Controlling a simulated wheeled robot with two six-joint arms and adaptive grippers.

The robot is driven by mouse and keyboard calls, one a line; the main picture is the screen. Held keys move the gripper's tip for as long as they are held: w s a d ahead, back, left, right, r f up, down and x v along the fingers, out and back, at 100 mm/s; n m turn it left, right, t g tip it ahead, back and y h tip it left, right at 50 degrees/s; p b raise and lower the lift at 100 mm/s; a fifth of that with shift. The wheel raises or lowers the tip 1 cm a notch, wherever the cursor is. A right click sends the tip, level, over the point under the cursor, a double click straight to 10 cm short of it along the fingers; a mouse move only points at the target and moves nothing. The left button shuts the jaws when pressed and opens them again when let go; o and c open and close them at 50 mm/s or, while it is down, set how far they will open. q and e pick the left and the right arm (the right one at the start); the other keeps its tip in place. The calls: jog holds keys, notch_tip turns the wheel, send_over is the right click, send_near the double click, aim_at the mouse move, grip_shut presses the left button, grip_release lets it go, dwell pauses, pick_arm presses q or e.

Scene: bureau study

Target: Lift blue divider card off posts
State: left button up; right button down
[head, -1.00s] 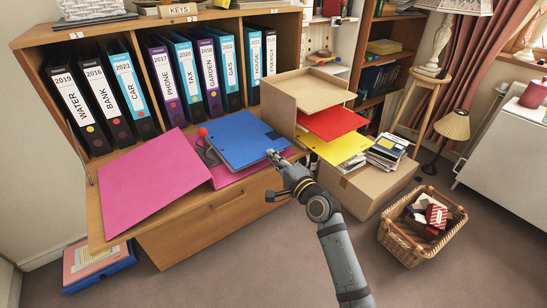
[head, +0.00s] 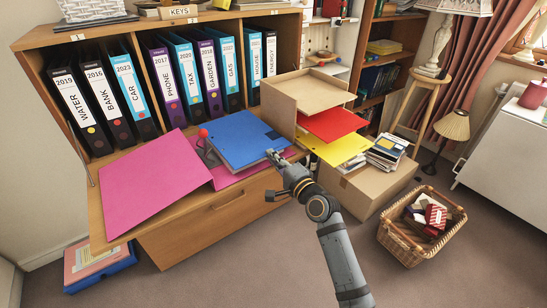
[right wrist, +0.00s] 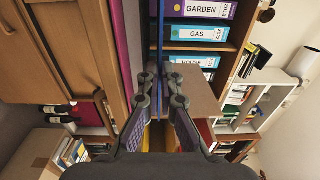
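The blue divider card (head: 240,138) lies in the opened binder on the drop-down desk, above its pink inside page (head: 240,172). The pink cover (head: 155,182) is folded out to the left. A grey ring mechanism (head: 207,152) with a red knob (head: 203,133) shows at the card's left edge; the card hides the posts. My right gripper (head: 277,157) is at the card's right edge. In the right wrist view the card is a thin blue strip (right wrist: 160,35) seen edge-on between my right fingers (right wrist: 160,82), which look slightly apart. My left gripper is not in view.
Several labelled binders (head: 195,75) stand in the bureau behind. Right of the card is a cardboard tray stack (head: 285,104) with red (head: 332,125) and yellow (head: 342,149) sheets. A carton (head: 365,188) and wicker basket (head: 408,247) are on the floor to the right.

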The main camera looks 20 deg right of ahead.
jog(key=shift+r+p, duration=0.5)
jog(key=shift+p, duration=0.1)
dwell(1.0)
jog(key=shift+r+p, duration=2.95)
